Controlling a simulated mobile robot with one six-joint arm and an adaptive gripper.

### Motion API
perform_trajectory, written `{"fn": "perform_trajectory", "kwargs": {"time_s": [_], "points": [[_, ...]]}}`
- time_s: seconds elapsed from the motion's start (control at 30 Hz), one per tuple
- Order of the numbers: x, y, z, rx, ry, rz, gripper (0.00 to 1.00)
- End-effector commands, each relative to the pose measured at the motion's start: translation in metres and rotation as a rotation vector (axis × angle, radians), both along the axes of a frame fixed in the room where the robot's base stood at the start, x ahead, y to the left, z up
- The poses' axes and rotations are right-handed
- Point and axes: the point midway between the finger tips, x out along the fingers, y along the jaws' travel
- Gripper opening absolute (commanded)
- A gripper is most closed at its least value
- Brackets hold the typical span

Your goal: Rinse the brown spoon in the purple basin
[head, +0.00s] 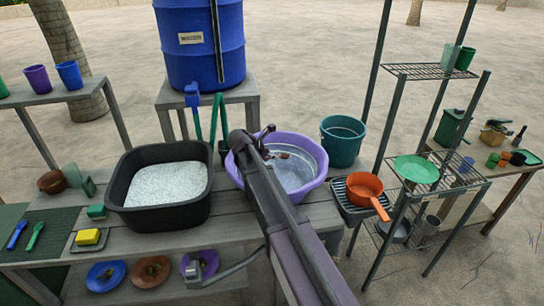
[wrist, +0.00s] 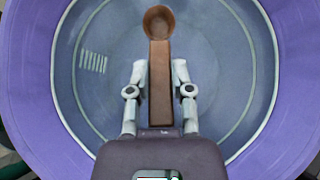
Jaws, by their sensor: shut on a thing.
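The purple basin (head: 318,154) stands on the grey table in the head view, with a pale bluish inside that looks like water. In the wrist view the basin's purple wall (wrist: 28,90) surrounds my gripper (wrist: 160,80). My gripper is shut on the handle of the brown spoon (wrist: 159,20), whose round bowl points to the top of the wrist view. The spoon is over or in the basin; I cannot tell whether it touches the water. In the head view my arm covers part of the basin, and a small brown bit of the spoon (head: 279,155) shows.
A black tub (head: 128,190) of white grains stands left of the basin. A blue barrel (head: 205,65) with a tap is behind. A teal bucket (head: 342,148) and an orange pan (head: 365,186) on a rack are close on the right. A wire shelf (head: 440,180) stands farther right.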

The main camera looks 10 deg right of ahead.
Motion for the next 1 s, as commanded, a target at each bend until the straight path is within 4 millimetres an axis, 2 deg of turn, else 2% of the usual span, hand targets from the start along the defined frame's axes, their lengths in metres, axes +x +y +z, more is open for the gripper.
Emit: {"fn": "perform_trajectory", "kwargs": {"time_s": [0.03,0.8,1.0], "points": [[0.0,0.0,0.008,0.0,0.0,0.0,0.02],[0.0,0.0,0.061,0.0,0.0,0.0,0.02],[0.0,0.0,0.069,0.0,0.0,0.0,0.02]]}}
